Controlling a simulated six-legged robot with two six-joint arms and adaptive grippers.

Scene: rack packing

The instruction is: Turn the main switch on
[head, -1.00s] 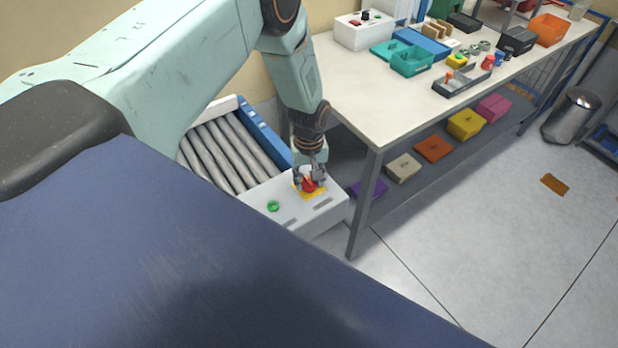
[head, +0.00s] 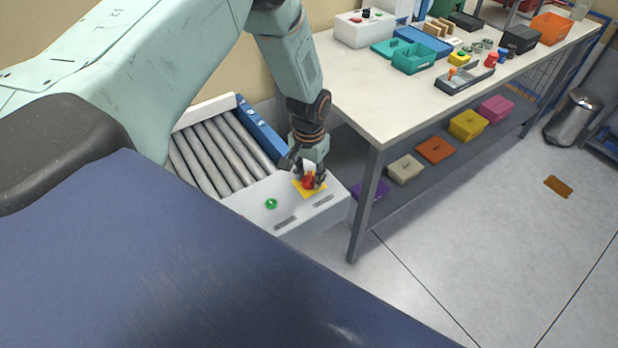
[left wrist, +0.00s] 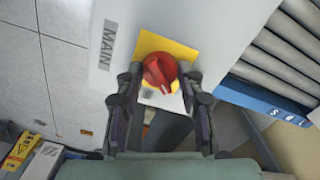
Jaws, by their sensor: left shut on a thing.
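The main switch is a red rotary knob (head: 309,181) on a yellow plate (head: 322,189), set in the top of a white box at the end of a roller conveyor. In the left wrist view the red knob (left wrist: 160,69) sits on the yellow plate (left wrist: 150,42) beside a label reading MAIN (left wrist: 108,45). My left gripper (head: 307,175) points down over the knob, shut on it, with a finger at either side in the left wrist view (left wrist: 160,82). The fingers hide part of the knob. My right gripper is in neither view.
A green button (head: 271,203) sits on the white box (head: 290,212) left of the switch. The roller conveyor (head: 215,150) lies behind it. A workbench (head: 400,110) with bins and parts stands close on the right, its leg near the box. Open floor lies further right.

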